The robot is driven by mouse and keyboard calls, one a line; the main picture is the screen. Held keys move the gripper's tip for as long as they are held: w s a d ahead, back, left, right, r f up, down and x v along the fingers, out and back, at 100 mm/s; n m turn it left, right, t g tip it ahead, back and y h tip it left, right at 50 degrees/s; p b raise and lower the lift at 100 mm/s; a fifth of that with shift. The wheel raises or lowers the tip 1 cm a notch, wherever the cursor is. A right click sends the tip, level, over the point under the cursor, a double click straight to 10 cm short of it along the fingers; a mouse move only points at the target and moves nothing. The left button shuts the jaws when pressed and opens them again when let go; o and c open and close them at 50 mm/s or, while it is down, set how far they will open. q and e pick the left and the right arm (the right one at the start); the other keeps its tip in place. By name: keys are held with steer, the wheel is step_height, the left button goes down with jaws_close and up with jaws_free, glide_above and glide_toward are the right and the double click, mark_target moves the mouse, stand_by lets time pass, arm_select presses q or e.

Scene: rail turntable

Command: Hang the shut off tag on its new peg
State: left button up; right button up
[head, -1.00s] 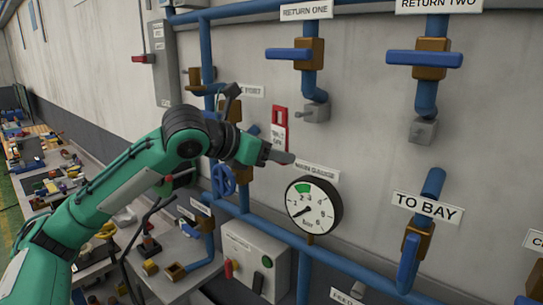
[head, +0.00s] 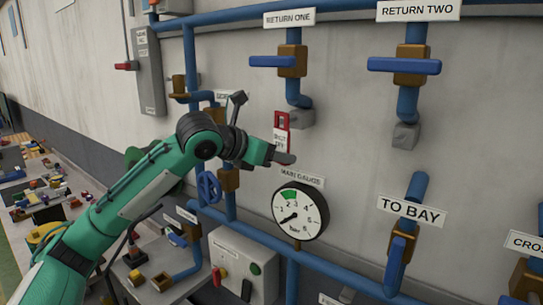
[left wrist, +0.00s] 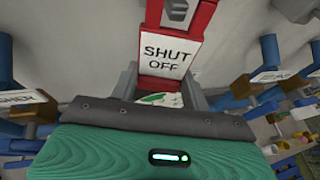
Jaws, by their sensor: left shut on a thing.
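The shut off tag (head: 281,137) is red at the top with a white lower panel. My left gripper (head: 283,158) is shut on its lower part and holds it upright in front of the wall. The tag fills the top middle of the left wrist view (left wrist: 170,52), its words SHUT OFF readable above my left gripper's fingers (left wrist: 160,88). In the head view the tag's red top is just left of the grey block (head: 300,118) under the RETURN ONE valve; I cannot tell whether they touch. I cannot make out a peg. My right gripper is not in view.
The RETURN ONE valve (head: 292,60) and RETURN TWO valve (head: 408,65) have blue handles. The main gauge (head: 300,210) is just below my left gripper. A blue handwheel (head: 209,187) and a grey control box (head: 236,262) are lower left. Bare wall lies between the valves.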

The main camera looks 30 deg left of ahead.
arm_select(q)
steer(key=shift+w+d+f, duration=0.1)
steer(key=shift+w+d, duration=0.05)
steer(key=shift+w, duration=0.9)
steer(key=shift+w+f, duration=0.3)
steer(key=shift+w, duration=0.2)
steer(key=shift+d, duration=0.1)
steer(key=o, duration=1)
